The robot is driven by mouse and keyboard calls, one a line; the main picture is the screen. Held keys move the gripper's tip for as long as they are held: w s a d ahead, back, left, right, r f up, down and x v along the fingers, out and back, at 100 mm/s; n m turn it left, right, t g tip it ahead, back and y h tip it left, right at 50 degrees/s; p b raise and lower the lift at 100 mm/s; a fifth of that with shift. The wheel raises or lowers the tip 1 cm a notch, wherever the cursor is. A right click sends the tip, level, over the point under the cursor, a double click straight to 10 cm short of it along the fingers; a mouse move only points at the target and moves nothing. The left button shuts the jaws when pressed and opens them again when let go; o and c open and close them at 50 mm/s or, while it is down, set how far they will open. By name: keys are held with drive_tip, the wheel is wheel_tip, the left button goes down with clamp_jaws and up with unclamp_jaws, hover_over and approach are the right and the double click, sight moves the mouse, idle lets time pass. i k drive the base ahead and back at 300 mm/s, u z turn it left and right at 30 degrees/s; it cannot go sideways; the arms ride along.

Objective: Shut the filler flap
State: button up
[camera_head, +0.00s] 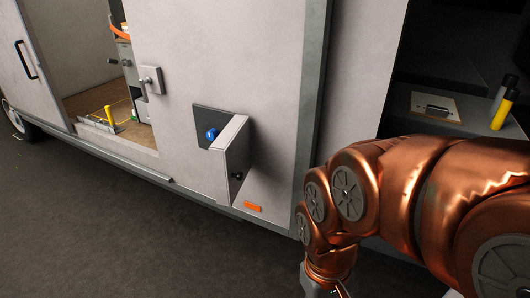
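The filler flap (232,165) is on the side of a pale van (270,60). It stands open, swung outward from the body at the right side of its recess. A small dark knob or latch shows on its right-hand face. The dark recess (203,117) is uncovered, and a round blue cap (211,134) sits inside it. My copper-coloured arm reaches in from the right, and its end runs down out of the bottom edge, to the right of and nearer than the flap. The gripper's fingers are out of frame, and the arm is apart from the flap.
An orange marker (253,206) is below the flap. A latch plate (151,80) is beside the doorway. At right, a dark bay holds a clipboard (435,106) and a yellow-and-black cylinder (502,110). The dark ground in front is clear.

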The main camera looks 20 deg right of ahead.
sight(230, 153)
drive_tip(key=i, duration=0.95)
drive_tip(key=z, duration=1.8)
drive_tip(key=k, duration=0.9)
drive_tip(key=u, duration=1.7)
drive_tip(key=i, duration=0.5)
drive_tip(key=z, duration=0.05)
